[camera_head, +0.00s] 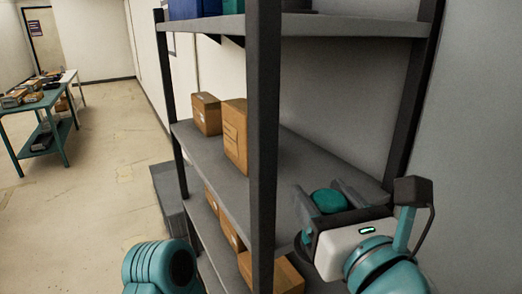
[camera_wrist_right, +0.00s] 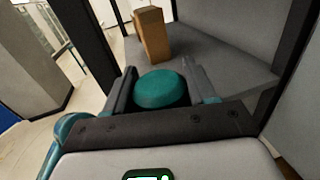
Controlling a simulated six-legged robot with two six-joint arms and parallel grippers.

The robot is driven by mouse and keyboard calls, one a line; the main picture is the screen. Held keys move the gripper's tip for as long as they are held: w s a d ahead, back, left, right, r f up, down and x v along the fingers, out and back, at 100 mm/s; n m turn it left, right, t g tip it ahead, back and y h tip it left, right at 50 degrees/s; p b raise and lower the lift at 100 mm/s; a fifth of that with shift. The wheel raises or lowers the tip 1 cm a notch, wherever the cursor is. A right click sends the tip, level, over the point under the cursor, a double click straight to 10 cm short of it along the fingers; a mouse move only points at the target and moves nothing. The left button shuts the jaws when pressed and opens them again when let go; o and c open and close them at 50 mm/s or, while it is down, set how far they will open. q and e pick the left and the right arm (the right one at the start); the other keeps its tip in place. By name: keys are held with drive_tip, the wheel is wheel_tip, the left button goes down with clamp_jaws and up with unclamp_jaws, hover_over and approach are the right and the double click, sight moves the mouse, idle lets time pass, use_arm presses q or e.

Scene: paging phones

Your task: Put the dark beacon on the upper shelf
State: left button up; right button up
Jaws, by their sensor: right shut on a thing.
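The dark beacon, with a rounded dark teal top (camera_head: 328,201), is between the fingers of my right gripper (camera_head: 326,194). In the wrist view the beacon (camera_wrist_right: 160,90) shows as a teal dome between both fingers; its lower part is hidden. My right gripper is shut on it, in front of the rack's right part at about the middle board (camera_head: 300,160). I cannot tell whether the beacon touches the board. The top board (camera_head: 350,24) is well above the gripper. My left gripper is out of view.
Cardboard boxes (camera_head: 235,135) stand on the middle board's left part; its right part is bare. More boxes are on the lower board (camera_head: 222,240). Blue bins (camera_head: 187,9) sit on the top board. A dark front post (camera_head: 264,150) stands left of my gripper. A teal table (camera_head: 40,104) is far left.

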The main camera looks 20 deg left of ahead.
drive_tip(key=f+p+x, duration=0.1)
drive_tip(key=p+x, duration=0.1)
drive_tip(key=x, duration=0.3)
drive_tip(key=f+p+x, duration=0.1)
drive_tip(key=p+x, duration=0.2)
drive_tip(key=x, duration=0.3)
drive_tip(key=f+p+x, duration=0.1)
drive_tip(key=p+x, duration=0.1)
drive_tip(key=x, duration=0.3)
drive_tip(key=shift+w+a, duration=0.25)
drive_tip(key=shift+a, duration=0.1)
drive_tip(key=shift+f, duration=0.2)
drive_tip(key=shift+f, duration=0.15)
drive_tip(key=o, duration=1.1)
